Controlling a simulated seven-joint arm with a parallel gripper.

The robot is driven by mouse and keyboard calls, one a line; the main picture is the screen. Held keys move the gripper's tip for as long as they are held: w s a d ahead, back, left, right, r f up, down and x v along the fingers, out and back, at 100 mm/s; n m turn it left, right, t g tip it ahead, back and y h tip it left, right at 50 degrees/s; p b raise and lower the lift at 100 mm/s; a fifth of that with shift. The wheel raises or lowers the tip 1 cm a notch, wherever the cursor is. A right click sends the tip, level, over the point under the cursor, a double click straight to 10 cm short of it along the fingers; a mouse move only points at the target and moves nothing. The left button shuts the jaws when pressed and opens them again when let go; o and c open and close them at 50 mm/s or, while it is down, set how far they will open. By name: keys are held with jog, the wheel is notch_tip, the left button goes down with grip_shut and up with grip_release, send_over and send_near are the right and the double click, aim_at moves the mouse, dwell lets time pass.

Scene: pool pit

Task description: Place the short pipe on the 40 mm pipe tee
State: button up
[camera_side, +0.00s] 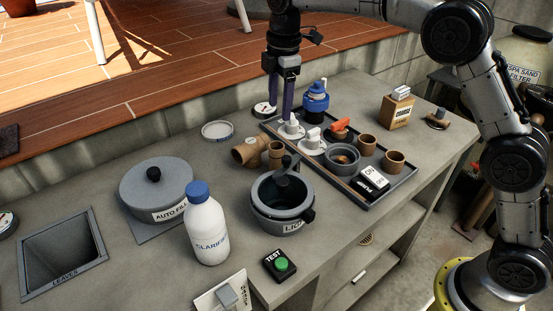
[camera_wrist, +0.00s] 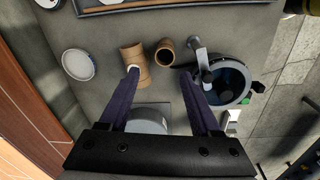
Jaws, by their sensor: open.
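The brown pipe tee (camera_side: 249,151) lies on the grey counter, its round opening facing front left. It also shows in the wrist view (camera_wrist: 134,66). A short brown pipe (camera_side: 276,156) stands upright beside it, apart from it in the wrist view (camera_wrist: 165,51). Two similar brown short pipes, one (camera_side: 366,145) and another (camera_side: 393,161), stand in the tray; which one the task means I cannot tell. My gripper (camera_side: 280,112) points down with purple fingers, open and empty, above the counter behind the tee. In the wrist view its fingertips (camera_wrist: 160,73) are spread apart.
The dark tray (camera_side: 352,197) holds white fittings, a grey ring and a switch box. A white bottle (camera_side: 206,228) and a round lid (camera_side: 217,131) are nearby. Bare counter lies left of the tee.

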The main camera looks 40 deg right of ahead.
aim_at(276, 145)
jog(key=shift+g, duration=0.4)
jog(key=f, duration=0.7)
jog(key=a+f, duration=0.1)
jog(key=f, duration=0.3)
jog(key=shift+w+f, duration=0.1)
jog(key=shift+f, duration=3.1)
grip_shut()
